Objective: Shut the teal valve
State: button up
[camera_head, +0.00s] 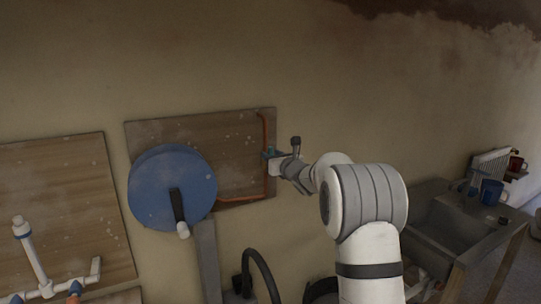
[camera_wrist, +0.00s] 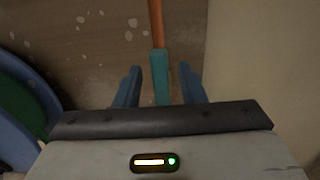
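The teal valve (camera_wrist: 159,72) shows in the wrist view as a narrow teal piece, in line with an orange pipe (camera_wrist: 156,22). My gripper (camera_wrist: 160,67) has its two blue fingers apart, one on each side of the valve, with a gap visible on both sides. The lower end of the valve is hidden behind the gripper body. In the head view my gripper (camera_head: 273,158) is at the orange pipe (camera_head: 265,130) on the right part of a wooden board; only a little teal shows there.
White pipes (camera_head: 38,255) are on another board at the far left. A sink bench (camera_head: 430,220) with a blue mug (camera_head: 491,192) stands at the right.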

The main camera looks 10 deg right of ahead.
jog(key=c, duration=0.7)
jog(key=d+m, duration=0.1)
jog(key=m, duration=0.1)
jog(key=f+m+p, duration=0.1)
jog(key=m, duration=0.2)
jog(key=d+m, duration=0.1)
jog(key=m, duration=0.2)
jog(key=shift+w+d+f+p, duration=0.15)
jog(key=shift+w+d+p, duration=0.15)
jog(key=shift+w+p, duration=0.1)
jog(key=shift+c, duration=0.2)
jog(key=shift+w+d+f+m+p, duration=0.2)
jog(key=shift+f+m, duration=0.25)
jog(key=shift+m, duration=0.9)
jog(key=shift+s+d+f+m+p, duration=0.15)
jog(key=shift+d+f+m, duration=0.2)
jog(key=shift+m, duration=0.95)
jog(key=shift+w+d+f+m+p, duration=0.2)
jog(key=shift+f+m, duration=0.3)
jog(key=shift+m, duration=0.85)
